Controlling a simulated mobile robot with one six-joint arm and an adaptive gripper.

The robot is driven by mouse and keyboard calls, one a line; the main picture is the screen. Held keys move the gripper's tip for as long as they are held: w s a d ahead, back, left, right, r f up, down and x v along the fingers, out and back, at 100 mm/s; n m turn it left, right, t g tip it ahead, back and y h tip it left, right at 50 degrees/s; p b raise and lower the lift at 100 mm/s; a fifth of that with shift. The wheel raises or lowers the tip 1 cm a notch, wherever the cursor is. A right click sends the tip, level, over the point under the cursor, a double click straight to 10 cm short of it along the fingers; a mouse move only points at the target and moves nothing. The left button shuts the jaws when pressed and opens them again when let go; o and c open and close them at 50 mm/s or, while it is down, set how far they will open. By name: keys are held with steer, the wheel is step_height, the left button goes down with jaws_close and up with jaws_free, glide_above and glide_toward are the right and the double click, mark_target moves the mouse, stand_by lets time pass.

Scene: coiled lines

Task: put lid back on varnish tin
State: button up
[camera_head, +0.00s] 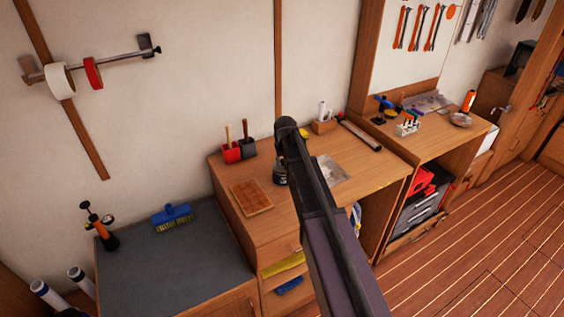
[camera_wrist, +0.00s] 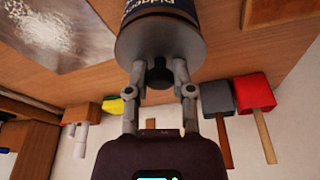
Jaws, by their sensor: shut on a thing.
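The varnish tin (camera_head: 280,178) stands on the wooden worktop, partly hidden behind my arm. In the wrist view, the tin (camera_wrist: 158,10) has a dark label with pale lettering, and appears upside down. My gripper (camera_wrist: 158,72) is shut on the black knob of the grey lid (camera_wrist: 165,42), one finger on each side. The lid lines up closely with the tin. I cannot tell whether it is fully seated or slightly raised. In the head view my arm hides the fingers and the lid.
A brown board (camera_head: 251,197) lies left of the tin. A clear, speckled sheet (camera_head: 330,170) lies to the right. A wooden block (camera_head: 325,127) holding white items and a long tool (camera_head: 360,132) are at the back.

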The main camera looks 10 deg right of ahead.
steer(key=o, duration=1)
steer(key=o, duration=0.4)
steer(key=shift+r, duration=0.15)
steer(key=shift+w+p+v, duration=0.25)
steer(key=shift+p+v, duration=0.85)
steer(key=shift+p, duration=0.1)
steer(key=shift+w+p+v, duration=0.25)
steer(key=shift+p+v, duration=0.8)
steer(key=shift+p, duration=0.1)
steer(key=shift+w+p+v, duration=0.3)
steer(key=shift+p+v, duration=0.8)
steer(key=shift+p, duration=0.1)
steer(key=shift+r, duration=0.2)
steer(key=shift+c, duration=0.3)
jaws_close()
